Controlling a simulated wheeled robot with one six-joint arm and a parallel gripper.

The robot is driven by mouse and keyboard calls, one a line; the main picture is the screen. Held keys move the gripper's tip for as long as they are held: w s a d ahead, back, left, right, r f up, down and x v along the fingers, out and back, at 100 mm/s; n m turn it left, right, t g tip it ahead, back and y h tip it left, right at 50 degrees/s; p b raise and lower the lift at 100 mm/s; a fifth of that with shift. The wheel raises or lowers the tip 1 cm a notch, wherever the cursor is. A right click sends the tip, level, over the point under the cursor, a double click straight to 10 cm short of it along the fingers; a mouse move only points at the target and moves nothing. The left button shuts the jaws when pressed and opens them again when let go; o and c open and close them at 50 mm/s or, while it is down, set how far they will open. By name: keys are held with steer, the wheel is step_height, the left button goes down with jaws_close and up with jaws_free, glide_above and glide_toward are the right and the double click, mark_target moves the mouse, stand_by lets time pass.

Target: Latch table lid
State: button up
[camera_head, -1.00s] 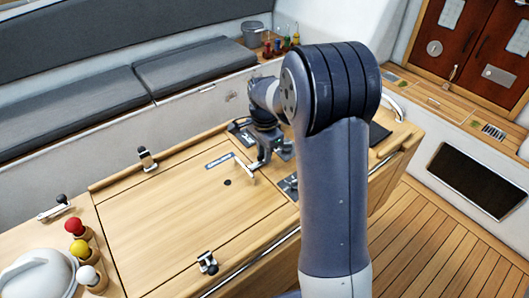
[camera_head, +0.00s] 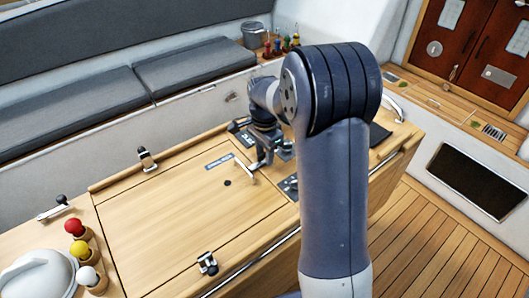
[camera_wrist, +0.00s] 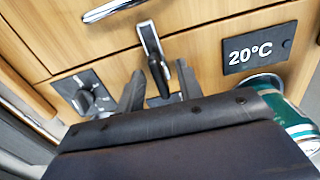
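The table lid (camera_head: 165,225) is a wooden panel lying flat and flush in the table top. Metal latches with black knobs stand at its far edge (camera_head: 147,158) and near edge (camera_head: 207,263). A third latch (camera_wrist: 150,38), a metal bar with a black knob (camera_wrist: 159,72), shows in the wrist view. My gripper (camera_wrist: 158,90) is open, with a finger on each side of this knob and gaps beside it. In the head view my gripper (camera_head: 262,155) is over the lid's right end, partly hidden by my arm.
A black 20°C display (camera_wrist: 260,48), a dial (camera_wrist: 88,95) and a green can (camera_wrist: 288,120) are close around my gripper. Red, yellow and white knobbed pegs (camera_head: 75,228) and a white pot (camera_head: 38,275) stand at the left. A grey bench (camera_head: 195,70) lies behind.

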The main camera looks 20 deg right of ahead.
step_height(320, 180, up, 11)
steer(key=b, duration=0.1)
stand_by(0.3)
steer(key=shift+f, duration=0.2)
step_height(320, 180, down, 11)
steer(key=shift+r+p, duration=0.1)
steer(key=shift+p, duration=0.45)
